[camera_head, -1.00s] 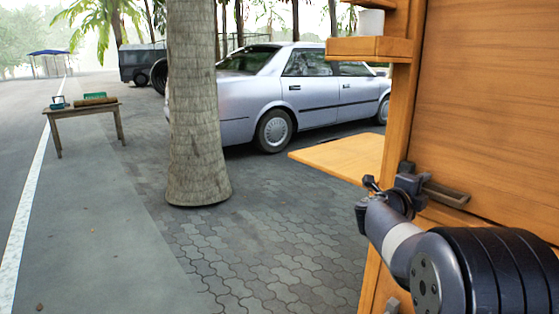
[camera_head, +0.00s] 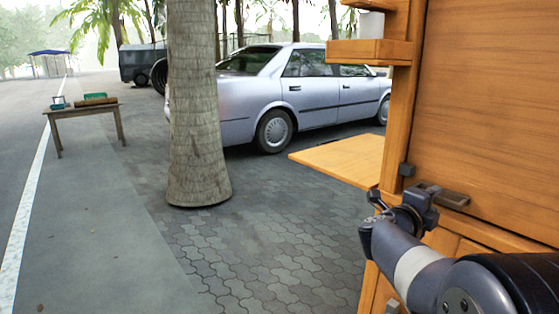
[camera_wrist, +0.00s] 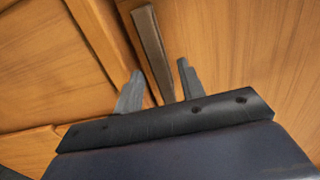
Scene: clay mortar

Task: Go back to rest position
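My gripper (camera_head: 428,190) is in front of the wooden cabinet at the right of the head view. In the wrist view my gripper (camera_wrist: 158,88) has its two grey fingers clearly apart, with nothing held between them. A long metal handle (camera_head: 454,200) is on the cabinet front, just right of my gripper in the head view. In the wrist view the handle (camera_wrist: 148,40) runs up from behind the gap between the fingers. Whether a finger touches the handle or the wood cannot be told. My arm partly hides the lower cabinet.
The wooden cabinet (camera_head: 490,100) fills the right side. A wooden board (camera_head: 340,157) juts out left from it, and a small shelf (camera_head: 370,50) holds a white container (camera_head: 371,25). A palm trunk (camera_head: 197,110), a silver car (camera_head: 310,90) and a table (camera_head: 85,112) stand farther off. Paving between is clear.

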